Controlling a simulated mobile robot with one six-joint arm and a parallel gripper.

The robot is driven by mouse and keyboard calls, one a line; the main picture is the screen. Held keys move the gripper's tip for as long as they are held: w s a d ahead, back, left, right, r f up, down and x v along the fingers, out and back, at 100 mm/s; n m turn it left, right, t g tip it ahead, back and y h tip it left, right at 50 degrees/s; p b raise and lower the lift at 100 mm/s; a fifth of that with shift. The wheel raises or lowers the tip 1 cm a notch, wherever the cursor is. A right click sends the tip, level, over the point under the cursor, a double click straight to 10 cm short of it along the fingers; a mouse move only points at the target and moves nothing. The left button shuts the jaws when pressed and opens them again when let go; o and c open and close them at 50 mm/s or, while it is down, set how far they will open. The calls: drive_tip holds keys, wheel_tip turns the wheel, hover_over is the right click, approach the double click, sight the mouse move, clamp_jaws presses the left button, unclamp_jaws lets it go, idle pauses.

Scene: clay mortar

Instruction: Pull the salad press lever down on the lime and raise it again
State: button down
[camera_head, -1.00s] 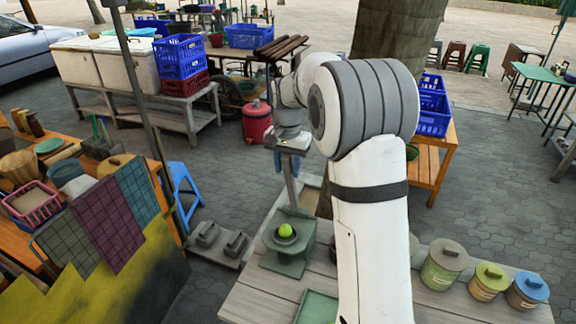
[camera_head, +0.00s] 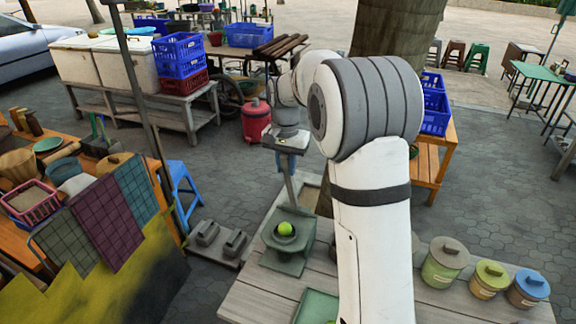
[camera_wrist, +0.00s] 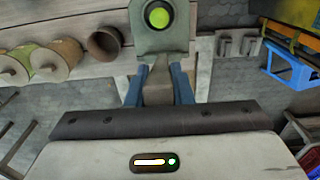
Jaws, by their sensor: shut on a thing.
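The salad press (camera_head: 285,262) is a grey-green stand on the wooden counter. A bright green lime (camera_head: 285,229) sits in its round cup; the lime also shows in the wrist view (camera_wrist: 159,16). The press lever (camera_head: 291,187) is a grey bar standing up, nearly upright, behind the lime. My gripper (camera_head: 286,163) is at the upper end of the lever, well above the lime. In the wrist view its two blue fingers (camera_wrist: 158,80) are closed around the grey lever. The hold on the lever is partly hidden by the gripper body.
Several lidded pots, one with a blue lid (camera_head: 528,289), stand along the right of the counter (camera_head: 255,302). A green tray (camera_head: 317,306) lies in front of the press. A brown mortar (camera_wrist: 104,43) shows in the wrist view. A blue stool (camera_head: 180,190) stands left on the paving.

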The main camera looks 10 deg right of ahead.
drive_tip(key=s+a+f+t+h+b, duration=0.2)
drive_tip(key=f+b, duration=0.5)
drive_tip(key=b, duration=1.1)
drive_tip(key=s+a+f+t+h+b, duration=0.3)
drive_tip(key=s+f+t+b, duration=0.3)
drive_tip(key=b, duration=1.2)
drive_tip(key=s+a+f+t+h+b, duration=0.2)
drive_tip(key=s+f+b, duration=0.3)
drive_tip(key=f+b, duration=0.5)
drive_tip(key=a+t+b, duration=0.1)
drive_tip(key=b, duration=0.7)
drive_tip(key=shift+s+a+t+h, duration=0.15)
drive_tip(key=shift+a+t+h, duration=0.15)
drive_tip(key=shift+t+h, duration=0.1)
drive_tip(key=shift+a+f, duration=0.1)
drive_tip(key=shift+f, duration=0.15)
drive_tip(key=c, duration=1.7)
unclamp_jaws()
drive_tip(key=o, duration=0.4)
drive_tip(key=shift+r, duration=0.15)
